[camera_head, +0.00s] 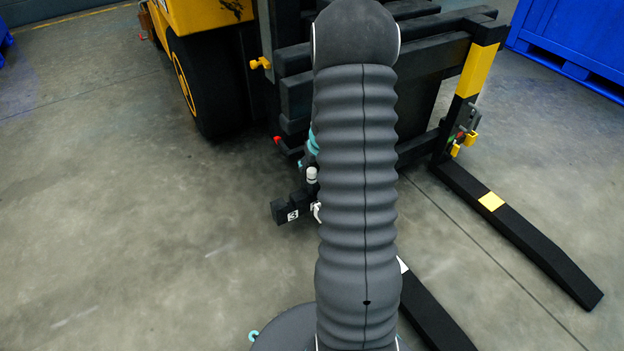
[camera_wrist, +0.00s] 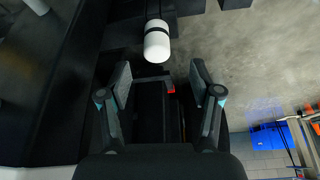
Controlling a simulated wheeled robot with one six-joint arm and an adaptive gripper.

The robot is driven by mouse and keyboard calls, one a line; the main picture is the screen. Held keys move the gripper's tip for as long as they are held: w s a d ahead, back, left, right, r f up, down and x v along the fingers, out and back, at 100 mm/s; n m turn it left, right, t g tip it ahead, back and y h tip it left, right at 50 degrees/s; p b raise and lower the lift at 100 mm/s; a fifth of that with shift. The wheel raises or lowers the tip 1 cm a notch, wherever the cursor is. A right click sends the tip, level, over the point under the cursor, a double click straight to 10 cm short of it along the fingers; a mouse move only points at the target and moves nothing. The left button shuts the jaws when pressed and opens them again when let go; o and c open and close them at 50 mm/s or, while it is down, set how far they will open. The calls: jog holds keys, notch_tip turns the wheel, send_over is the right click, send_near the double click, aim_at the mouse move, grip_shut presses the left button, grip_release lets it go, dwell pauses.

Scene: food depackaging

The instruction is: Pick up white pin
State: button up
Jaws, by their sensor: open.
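The white pin (camera_wrist: 157,40) is a short white cylinder with a rounded end and a dark band near its far end. It shows at the top centre of the wrist view, just beyond my fingertips. What seems to be the same pin (camera_head: 312,174) shows in the head view, left of my arm. My gripper (camera_wrist: 160,76) is open, with one finger on each side and nothing visibly held between them. The pin lies ahead of the gap, apart from both fingers. In the head view my arm hides most of the gripper.
A yellow and black forklift (camera_head: 212,16) stands behind my arm, with a black fork (camera_head: 530,238) reaching forward on the right. A dark block with a white label (camera_head: 292,215) is near the pin. Blue containers (camera_head: 575,40) stand back right. Grey floor is clear on the left.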

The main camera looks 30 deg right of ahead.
aim_at(314, 173)
jog(key=x, duration=0.2)
jog(key=b+x, duration=0.1)
jog(key=x, duration=0.1)
jog(key=s+b+x, duration=0.1)
jog(key=x, duration=0.1)
jog(key=shift+f, duration=0.3)
jog(key=shift+w+d+f, duration=0.1)
jog(key=shift+w+f, duration=0.1)
jog(key=shift+f, duration=0.1)
grip_shut()
